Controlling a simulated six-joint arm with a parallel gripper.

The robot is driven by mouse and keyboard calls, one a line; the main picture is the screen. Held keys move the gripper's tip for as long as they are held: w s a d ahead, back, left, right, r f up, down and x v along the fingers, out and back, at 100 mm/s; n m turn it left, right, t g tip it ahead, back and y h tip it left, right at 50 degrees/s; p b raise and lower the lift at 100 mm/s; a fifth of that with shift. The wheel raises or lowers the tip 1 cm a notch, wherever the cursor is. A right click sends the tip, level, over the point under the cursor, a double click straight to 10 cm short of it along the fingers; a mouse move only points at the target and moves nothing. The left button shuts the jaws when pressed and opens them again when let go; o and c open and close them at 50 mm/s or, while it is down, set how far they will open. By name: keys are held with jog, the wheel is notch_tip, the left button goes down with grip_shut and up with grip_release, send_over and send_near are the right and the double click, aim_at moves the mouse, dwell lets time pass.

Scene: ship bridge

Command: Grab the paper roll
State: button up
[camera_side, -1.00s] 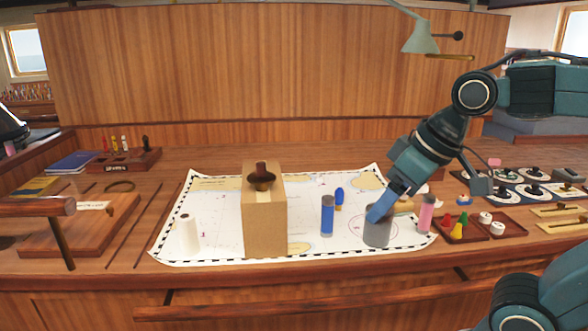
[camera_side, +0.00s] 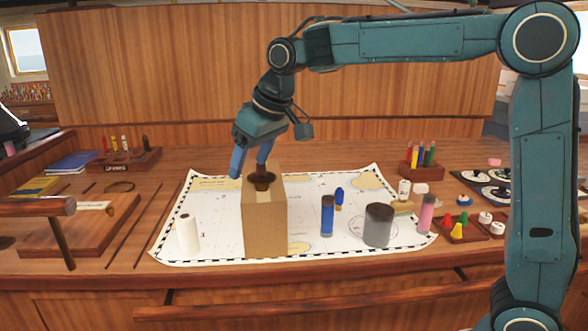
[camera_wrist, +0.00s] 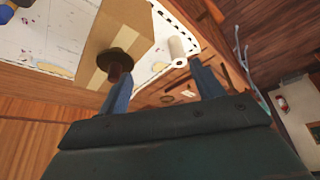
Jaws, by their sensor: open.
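The paper roll (camera_side: 188,233) is a white cylinder standing upright near the left front of the chart. It also shows in the wrist view (camera_wrist: 177,48), close to the tip of the right-hand finger. My gripper (camera_side: 248,168) is open and empty, pointing down above the tall cardboard box. It is higher than the roll and to its right in the side view. In the wrist view my gripper (camera_wrist: 160,72) has its fingers spread, with the box's dark top piece near the left-hand finger.
The cardboard box (camera_side: 264,225) with a dark brown piece (camera_side: 262,180) on top stands right of the roll. A blue cylinder (camera_side: 327,217), a grey cylinder (camera_side: 378,226) and a pink cylinder (camera_side: 426,215) stand farther right. Bare chart lies between roll and box.

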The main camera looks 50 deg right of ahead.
jog(key=n, duration=0.1)
send_near(186, 226)
notch_tip(186, 226, up, 2)
jog(key=w+d, duration=0.1)
jog(key=shift+d+r+g, duration=0.1)
jog(key=shift+d+g, duration=0.05)
jog(key=shift+g, duration=0.15)
jog(key=shift+w, duration=0.1)
jog(key=shift+x, duration=4.3)
jog(key=shift+x, duration=2.6)
jog(key=shift+c, duration=0.5)
jog(key=c, duration=1.1)
